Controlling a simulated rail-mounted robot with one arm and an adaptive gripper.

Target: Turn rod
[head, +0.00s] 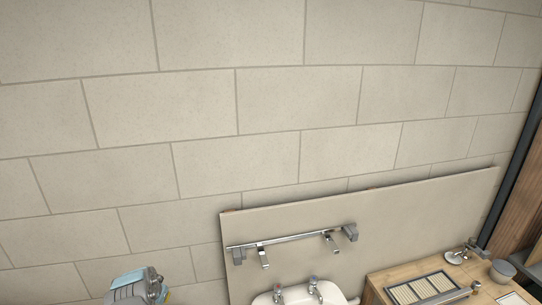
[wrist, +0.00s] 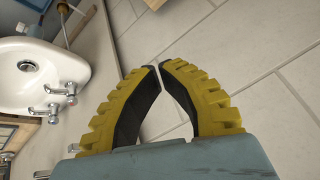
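A horizontal chrome rod (head: 290,239) runs along a beige panel on the wall, above the sink, in the head view. It has a grey block at each end and two short spouts or levers hanging from it. I cannot tell for certain that this is the task's rod. In the wrist view, my gripper (wrist: 159,66) has yellow ribbed fingers with black inner pads. Its tips come together with only a thin gap, and nothing is between them. No rod can be clearly made out in the wrist view.
A white sink (head: 290,295) with two taps is below the rod; the sink also shows at left in the wrist view (wrist: 75,75). A wooden counter (head: 385,278) at right holds a tray (head: 424,287), a small bowl (head: 502,271) and a chrome fitting (head: 466,252).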

